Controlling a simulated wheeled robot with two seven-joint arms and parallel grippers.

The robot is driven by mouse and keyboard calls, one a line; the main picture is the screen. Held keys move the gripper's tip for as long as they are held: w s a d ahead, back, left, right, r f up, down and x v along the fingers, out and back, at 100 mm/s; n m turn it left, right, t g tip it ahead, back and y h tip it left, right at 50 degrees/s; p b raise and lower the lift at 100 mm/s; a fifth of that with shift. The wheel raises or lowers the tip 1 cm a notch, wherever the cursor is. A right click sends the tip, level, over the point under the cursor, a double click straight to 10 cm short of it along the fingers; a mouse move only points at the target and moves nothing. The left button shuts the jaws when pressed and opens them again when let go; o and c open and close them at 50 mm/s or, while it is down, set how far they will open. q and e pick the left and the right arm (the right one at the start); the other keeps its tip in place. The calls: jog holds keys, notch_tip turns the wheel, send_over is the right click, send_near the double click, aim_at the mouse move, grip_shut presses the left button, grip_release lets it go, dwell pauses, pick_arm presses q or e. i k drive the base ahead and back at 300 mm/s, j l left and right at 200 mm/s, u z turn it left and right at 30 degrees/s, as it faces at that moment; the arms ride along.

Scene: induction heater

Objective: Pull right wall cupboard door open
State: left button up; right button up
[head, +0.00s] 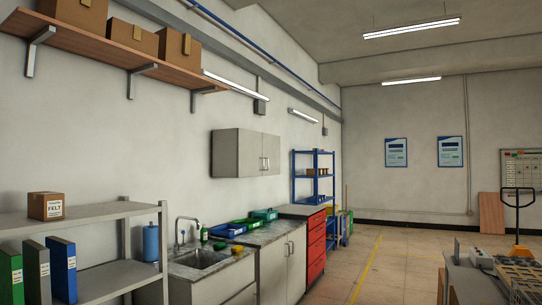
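The grey wall cupboard (228,154) hangs on the left wall above the counter, some way ahead of me. Its two doors face the room and look shut. The right wall cupboard door (272,150) is the farther one, with a vertical bar handle (267,163) near the middle seam, close beside the left door's handle. Neither of my grippers is in the head view, so their state is not shown.
Below the cupboard are a counter with a sink (202,259), trays and base cabinets (271,275). A grey shelf (90,217) with binders stands near left. A red drawer unit (316,240) is beyond. The floor (385,270) is clear; equipment (480,262) stands right.

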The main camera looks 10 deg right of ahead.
aim_at(271, 143)
jog(key=i+z, duration=0.25)
jog(key=i, duration=0.25)
jog(key=i+l+z, duration=0.15)
jog(key=i+z, duration=0.2)
jog(key=i, duration=0.3)
jog(key=i+z, duration=0.35)
jog(key=i, duration=0.3)
jog(key=i+j+z, duration=0.2)
jog(key=i+z, duration=0.15)
jog(key=i, duration=0.25)
jog(key=i+u, duration=0.15)
jog(key=i, duration=0.8)
jog(key=i+l+u, duration=0.15)
jog(key=i, duration=0.8)
jog(key=i+u, duration=0.2)
jog(key=i, duration=0.8)
jog(key=i+u, duration=0.2)
jog(key=i, duration=0.8)
